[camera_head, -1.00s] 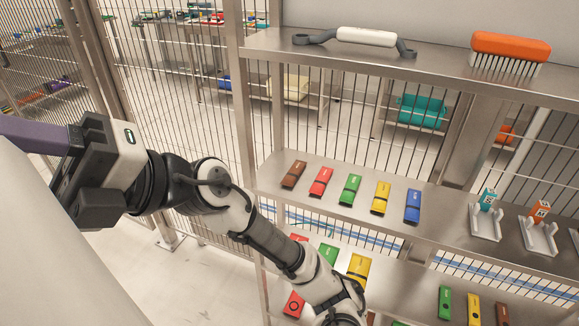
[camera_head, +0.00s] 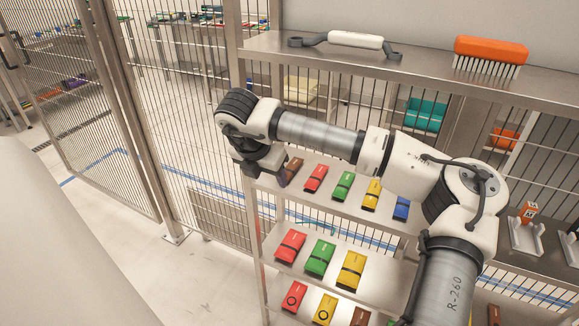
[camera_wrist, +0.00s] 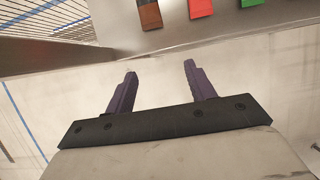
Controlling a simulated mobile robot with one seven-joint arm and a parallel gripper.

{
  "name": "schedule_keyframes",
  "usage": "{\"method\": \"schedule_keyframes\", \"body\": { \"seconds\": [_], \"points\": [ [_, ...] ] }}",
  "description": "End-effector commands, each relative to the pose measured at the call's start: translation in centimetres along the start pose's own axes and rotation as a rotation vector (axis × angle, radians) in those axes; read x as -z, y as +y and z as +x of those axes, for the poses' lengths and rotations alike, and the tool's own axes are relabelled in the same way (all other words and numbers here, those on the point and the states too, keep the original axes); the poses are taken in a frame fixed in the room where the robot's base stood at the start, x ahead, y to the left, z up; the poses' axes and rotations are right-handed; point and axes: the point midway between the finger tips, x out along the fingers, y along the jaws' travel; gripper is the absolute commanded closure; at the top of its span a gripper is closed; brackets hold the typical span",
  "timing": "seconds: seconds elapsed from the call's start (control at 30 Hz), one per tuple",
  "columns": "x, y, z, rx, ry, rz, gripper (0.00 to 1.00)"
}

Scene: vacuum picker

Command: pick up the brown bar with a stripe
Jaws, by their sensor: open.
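A brown bar (camera_head: 295,164) lies at the left end of the row of bars on the middle shelf, partly hidden by my wrist in the head view. In the head view the gripper (camera_head: 282,178) is small and partly hidden at the shelf's left front.
Red (camera_head: 316,178), green (camera_head: 343,185), yellow (camera_head: 371,193) and blue (camera_head: 402,207) bars lie right of it. Lower shelves hold more bars, including another brown one (camera_head: 360,316). An upper shelf (camera_head: 420,75) carries a handle and an orange brush (camera_head: 490,52). Wire mesh stands left and behind.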

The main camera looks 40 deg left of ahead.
Motion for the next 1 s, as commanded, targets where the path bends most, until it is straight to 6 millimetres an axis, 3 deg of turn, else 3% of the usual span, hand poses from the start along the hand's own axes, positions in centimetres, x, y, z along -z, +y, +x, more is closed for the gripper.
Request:
{"method": "schedule_keyframes", "body": {
  "seconds": [0.2,0.4,0.7,1.0],
  "points": [
    [-4.6,0.1,1.4,-0.003,0.006,0.001,0.45],
    [-7.5,0.2,2.9,-0.004,0.006,-0.003,0.45],
    [-9.2,0.2,3.7,-0.005,0.006,-0.005,0.45],
    [-9.0,0.3,8.2,-0.006,0.009,-0.005,0.45]
  ]
}}
